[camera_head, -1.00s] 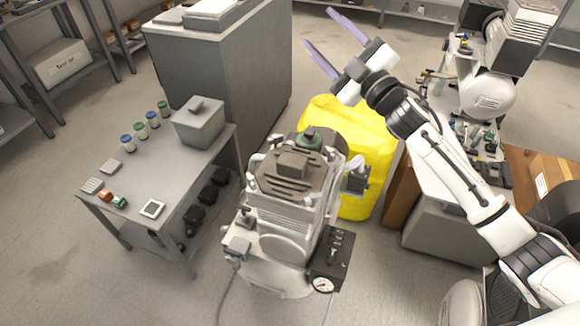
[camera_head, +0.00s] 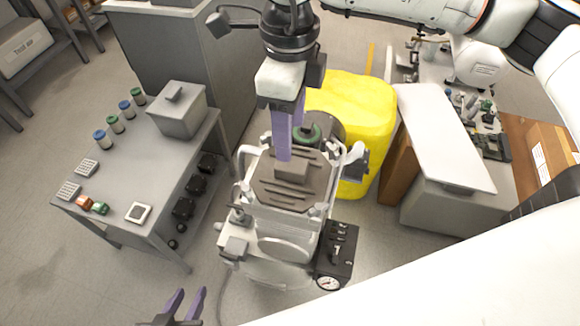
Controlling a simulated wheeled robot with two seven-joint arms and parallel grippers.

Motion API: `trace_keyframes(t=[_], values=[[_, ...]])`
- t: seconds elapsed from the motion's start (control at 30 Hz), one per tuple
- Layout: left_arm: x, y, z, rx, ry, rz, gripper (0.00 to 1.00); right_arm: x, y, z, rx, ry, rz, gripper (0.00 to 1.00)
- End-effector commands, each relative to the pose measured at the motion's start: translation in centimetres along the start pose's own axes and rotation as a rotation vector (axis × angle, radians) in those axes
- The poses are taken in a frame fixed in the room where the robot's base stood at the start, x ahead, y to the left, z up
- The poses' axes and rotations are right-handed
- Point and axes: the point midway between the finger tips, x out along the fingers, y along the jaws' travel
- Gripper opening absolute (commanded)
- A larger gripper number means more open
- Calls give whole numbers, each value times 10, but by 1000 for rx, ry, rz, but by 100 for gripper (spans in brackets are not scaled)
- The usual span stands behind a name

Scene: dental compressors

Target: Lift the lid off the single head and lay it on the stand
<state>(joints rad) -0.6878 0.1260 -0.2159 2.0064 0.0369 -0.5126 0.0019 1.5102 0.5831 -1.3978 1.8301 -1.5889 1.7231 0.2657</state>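The single head (camera_head: 270,245) is the pale compressor in the middle of the view. Its brown-grey slotted lid (camera_head: 268,190) sits on top, with a raised block handle (camera_head: 291,169). My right gripper (camera_head: 285,157) points down over the lid, its purple fingertips at the handle's far side. The fingers overlap in this view, so their gap and any contact are unclear. My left gripper (camera_head: 187,296) is at the bottom edge, open and empty, away from the lid. A white-topped grey stand (camera_head: 440,130) is on the right; its top is bare.
A grey table (camera_head: 160,185) on the left holds a lidded box (camera_head: 178,110), several small jars and small parts. A yellow drum (camera_head: 365,110) stands behind the compressor. A black gauge box (camera_head: 338,250) is at its front right. My arm covers the lower right.

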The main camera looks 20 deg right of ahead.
Motion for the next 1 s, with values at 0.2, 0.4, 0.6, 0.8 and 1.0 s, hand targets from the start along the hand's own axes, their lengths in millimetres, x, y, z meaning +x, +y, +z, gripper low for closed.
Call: trace_keyframes(t=[0.2,0.4,0.6,0.8,1.0], values=[[-1,0,3,-1,-6,1,31,32,1,0,0,0,4,53],[-2,1,2,0,-6,1,31,56,0,-3,0,1,7,53],[-2,1,1,0,-6,0,31,82,-1,-3,-1,-1,6,53],[-2,0,0,1,-3,0,31,86,-1,-2,-1,-3,5,53],[-1,0,-4,3,3,-1,31,86,-1,-2,-1,-3,5,35]])
